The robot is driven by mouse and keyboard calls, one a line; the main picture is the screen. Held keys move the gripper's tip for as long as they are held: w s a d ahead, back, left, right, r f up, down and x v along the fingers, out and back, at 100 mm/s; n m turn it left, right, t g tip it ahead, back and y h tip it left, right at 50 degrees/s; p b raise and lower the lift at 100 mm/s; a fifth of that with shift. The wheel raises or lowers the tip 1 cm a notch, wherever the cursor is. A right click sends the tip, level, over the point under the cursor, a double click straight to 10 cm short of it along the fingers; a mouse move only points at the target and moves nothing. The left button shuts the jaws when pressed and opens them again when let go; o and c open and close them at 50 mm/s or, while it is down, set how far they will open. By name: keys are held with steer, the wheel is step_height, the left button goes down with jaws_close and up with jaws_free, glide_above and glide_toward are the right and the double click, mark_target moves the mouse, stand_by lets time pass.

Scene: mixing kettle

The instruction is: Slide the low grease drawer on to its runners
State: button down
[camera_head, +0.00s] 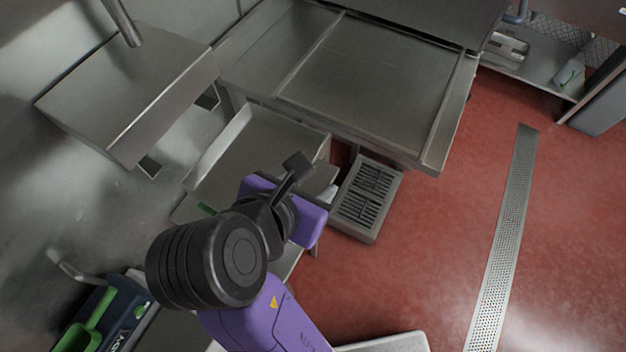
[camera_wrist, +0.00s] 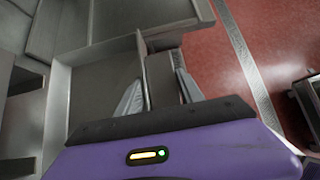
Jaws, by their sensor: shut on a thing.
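The grease drawer (camera_head: 250,150) is a shallow, open, grey metal tray. It lies low beside and partly under the left end of the steel bench, tilted in the head view. In the wrist view the drawer (camera_wrist: 95,95) fills the left half, its inside empty. My gripper (camera_wrist: 160,92) is closed at the drawer's right-hand end, one finger on the inner side and one on the outer, with a grey metal part between them. In the head view my purple wrist hides most of the grip. The runners cannot be made out.
The steel bench (camera_head: 370,85) overhangs the drawer's far side. A slotted metal floor grate box (camera_head: 367,200) stands close to the right of my gripper. A wall-side steel box (camera_head: 130,90) is at left. Red floor and a long drain strip (camera_head: 505,230) lie right, clear.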

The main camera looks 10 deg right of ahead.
steer(key=shift+w+a+b, duration=0.45)
steer(key=shift+w+a, duration=0.45)
steer(key=shift+a, duration=0.2)
steer(key=shift+w+a+b, duration=0.4)
steer(key=shift+w+a, duration=0.45)
steer(key=shift+a, duration=0.2)
steer(key=shift+a+p, duration=0.25)
steer(key=shift+p, duration=0.4)
steer(key=shift+r+p, duration=0.15)
steer(key=shift+p, duration=0.5)
steer(key=shift+w+a, duration=0.1)
steer(key=shift+w+a+p, duration=0.7)
steer(key=shift+a+p, duration=0.1)
steer(key=shift+a, duration=0.1)
steer(key=shift+w+a+p, duration=0.7)
steer(key=shift+a+p, duration=0.05)
steer(key=shift+a, duration=0.1)
steer(key=shift+w+a+p, duration=0.5)
steer(key=shift+w+a, duration=0.3)
steer(key=shift+a, duration=0.25)
steer(key=shift+w+a+p, duration=0.45)
steer(key=shift+w+a, duration=0.35)
steer(key=shift+a, duration=0.2)
